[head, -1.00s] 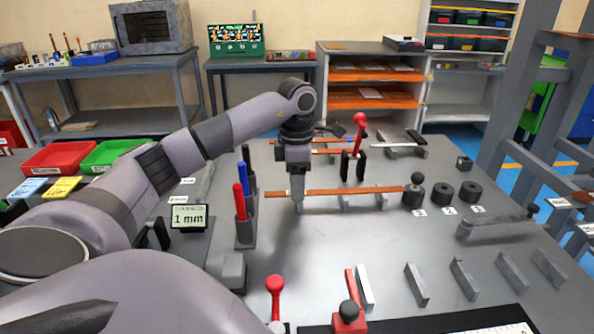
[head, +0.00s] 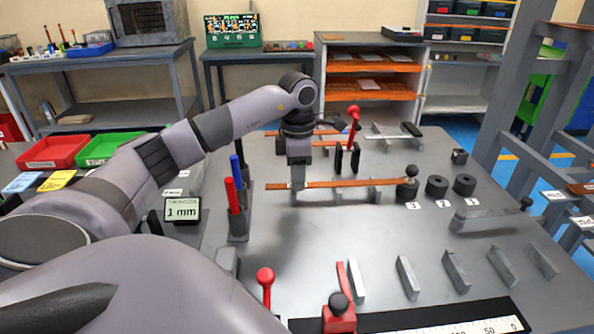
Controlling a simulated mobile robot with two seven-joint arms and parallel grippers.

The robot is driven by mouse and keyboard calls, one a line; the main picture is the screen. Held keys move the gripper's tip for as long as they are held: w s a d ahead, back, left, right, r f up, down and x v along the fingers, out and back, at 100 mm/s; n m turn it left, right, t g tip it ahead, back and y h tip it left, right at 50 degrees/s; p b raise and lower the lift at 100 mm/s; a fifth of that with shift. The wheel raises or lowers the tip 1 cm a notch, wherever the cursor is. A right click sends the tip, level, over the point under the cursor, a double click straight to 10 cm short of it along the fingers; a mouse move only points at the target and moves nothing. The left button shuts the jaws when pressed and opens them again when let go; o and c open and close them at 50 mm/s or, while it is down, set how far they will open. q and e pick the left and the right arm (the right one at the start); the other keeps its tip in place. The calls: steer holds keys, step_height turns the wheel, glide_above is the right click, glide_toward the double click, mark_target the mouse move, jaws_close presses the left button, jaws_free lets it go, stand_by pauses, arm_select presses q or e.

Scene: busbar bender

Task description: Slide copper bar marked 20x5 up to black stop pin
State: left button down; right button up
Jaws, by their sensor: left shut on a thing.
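A long flat copper bar (head: 340,184) lies left to right across low grey supports on the grey bench; no 20x5 mark on it is readable. The bar's right end is beside a black-knobbed post (head: 411,171) at the round die labelled 3. At left, a dark upright pin (head: 240,152) stands behind a blue pin (head: 237,169) and a red pin (head: 232,195), apart from the bar's left end. I cannot tell which black part is the stop pin. My right gripper is not in view.
Other copper bars lie farther back near a red-knobbed lever (head: 353,120). Round black dies (head: 437,186) stand right of the bar. A display (head: 182,210) reads 1 mm. Grey blocks (head: 408,277) and a red clamp (head: 340,315) are in front. Bench between is clear.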

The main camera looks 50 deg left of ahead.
arm_select(q)
steer(key=c, duration=0.9)
jaws_free()
steer(key=shift+r, duration=0.15)
steer(key=shift+r, duration=3.45)
